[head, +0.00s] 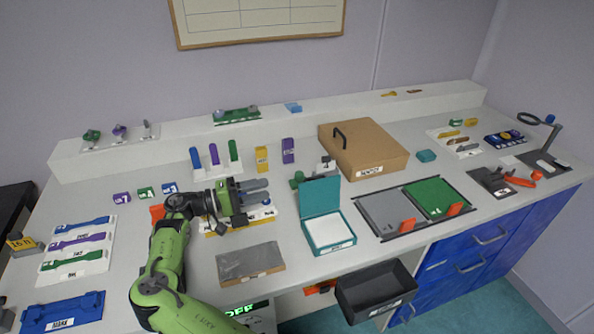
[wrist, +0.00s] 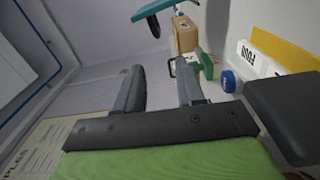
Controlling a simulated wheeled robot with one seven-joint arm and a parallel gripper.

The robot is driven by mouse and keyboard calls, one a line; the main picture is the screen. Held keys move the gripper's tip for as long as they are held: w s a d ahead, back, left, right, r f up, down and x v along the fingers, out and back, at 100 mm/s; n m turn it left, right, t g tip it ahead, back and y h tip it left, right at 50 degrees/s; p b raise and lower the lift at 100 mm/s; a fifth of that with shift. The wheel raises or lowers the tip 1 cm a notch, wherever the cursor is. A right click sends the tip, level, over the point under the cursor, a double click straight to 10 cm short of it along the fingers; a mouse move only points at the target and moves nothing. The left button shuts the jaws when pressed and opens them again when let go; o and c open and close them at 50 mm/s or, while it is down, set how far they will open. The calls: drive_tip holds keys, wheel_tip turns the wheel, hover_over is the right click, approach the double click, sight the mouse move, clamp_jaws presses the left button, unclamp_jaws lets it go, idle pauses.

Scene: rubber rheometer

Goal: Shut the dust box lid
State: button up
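A teal box (head: 328,233) with a white inside and a white front label stands at the middle front of the table in the head view. Its teal lid (head: 320,192) stands up at the back edge, open. The label is too small to read. My gripper (head: 268,190) is to the left of the lid, above the table and apart from it, pointing right. In the wrist view its two grey fingers (wrist: 160,85) are spread with nothing between them. A teal piece (wrist: 160,12) shows at the top there; I cannot tell whether it is the lid.
A brown box (head: 365,150) with a black handle stands behind the teal box. A green knobbed piece (head: 297,180) sits just left of the lid. A black tray with grey and green panels (head: 437,197) lies to the right. A grey slab (head: 250,262) lies at the front left.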

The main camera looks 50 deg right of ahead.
sight(316, 177)
drive_tip(key=x, duration=0.5)
drive_tip(key=b+x, duration=0.1)
drive_tip(key=x, duration=1)
drive_tip(key=shift+s+r, duration=0.1)
drive_tip(key=shift+s, duration=0.2)
drive_tip(key=shift+a, duration=0.1)
clamp_jaws()
